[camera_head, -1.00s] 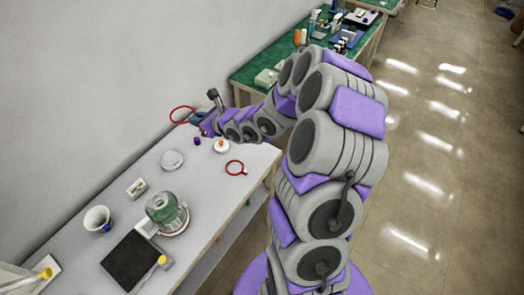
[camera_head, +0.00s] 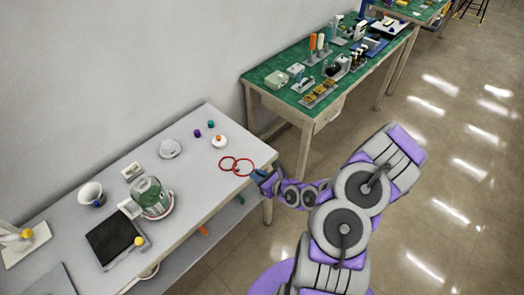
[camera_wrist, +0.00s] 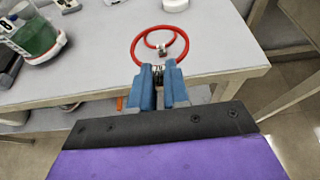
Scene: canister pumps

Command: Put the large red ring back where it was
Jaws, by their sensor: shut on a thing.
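My gripper (camera_head: 260,176) is at the near right corner of the white table, shut on a red ring (camera_head: 252,163). In the wrist view the blue fingers (camera_wrist: 161,82) pinch the near side of this ring (camera_wrist: 134,45), which extends away from them. A second red ring (camera_head: 220,164) with a small grey tab lies on the table near its right end. In the head view the rings overlap; in the wrist view the second ring shows through the held one. I cannot tell whether they touch. The held ring looks larger.
A white disc with an orange knob (camera_head: 219,142) and small purple and teal pieces lie behind the rings. A green canister (camera_head: 152,200), white cup (camera_head: 91,193) and black plate (camera_head: 112,240) stand further left. A green bench (camera_head: 270,73) is beyond a gap.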

